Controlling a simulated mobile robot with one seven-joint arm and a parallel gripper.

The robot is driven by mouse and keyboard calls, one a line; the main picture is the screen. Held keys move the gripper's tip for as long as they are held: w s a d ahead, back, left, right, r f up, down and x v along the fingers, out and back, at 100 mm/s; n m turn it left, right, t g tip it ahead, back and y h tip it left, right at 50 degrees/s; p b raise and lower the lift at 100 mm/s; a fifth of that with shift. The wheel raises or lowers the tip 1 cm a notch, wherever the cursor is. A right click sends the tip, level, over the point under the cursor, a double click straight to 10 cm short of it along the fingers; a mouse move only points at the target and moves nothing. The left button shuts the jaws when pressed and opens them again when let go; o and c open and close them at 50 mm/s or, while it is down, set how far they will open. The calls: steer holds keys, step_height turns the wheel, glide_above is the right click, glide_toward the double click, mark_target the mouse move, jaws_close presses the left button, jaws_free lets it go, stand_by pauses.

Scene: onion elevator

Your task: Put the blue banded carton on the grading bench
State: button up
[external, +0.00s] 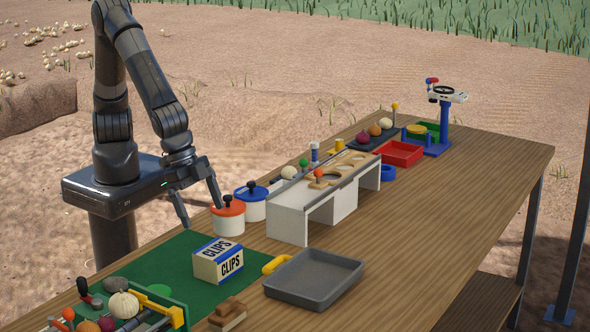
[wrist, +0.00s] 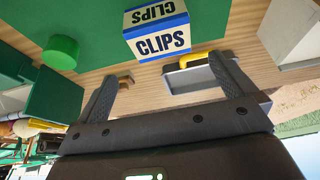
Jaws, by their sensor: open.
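The blue banded carton (external: 218,262), cream with a blue band and "CLIPS" lettering, stands on the green mat. It also shows in the wrist view (wrist: 160,42), beyond my fingertips. My gripper (external: 199,213) is open and empty, above and behind the carton in the external view and apart from it. Both fingers show spread in the wrist view (wrist: 163,68). A white bench (external: 288,222) with a wooden board of round holes on top, likely the grading bench, stands on the table right of the carton.
A red-lidded pot (external: 229,222) and a blue-lidded pot (external: 251,208) stand close to my gripper. A grey tray (external: 314,280) and a yellow handle (external: 276,264) lie right of the carton. A green crate with onions and tools (external: 130,305) is at front left. The table's right side is clear.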

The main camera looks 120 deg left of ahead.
steer(key=s+a+r+h, duration=0.1)
steer(key=s+a+r, duration=1.15)
steer(key=a, duration=0.35)
steer(key=s+a+r, duration=0.1)
steer(key=s+a, duration=0.2)
steer(key=s, duration=0.3)
steer(key=s+a+r, duration=0.1)
steer(key=s+a, duration=0.2)
steer(key=s, duration=0.4)
steer(key=s+a+r+t+y, duration=0.1)
steer(key=s+a, duration=0.3)
steer(key=s, duration=0.2)
steer(key=shift+s, duration=0.2)
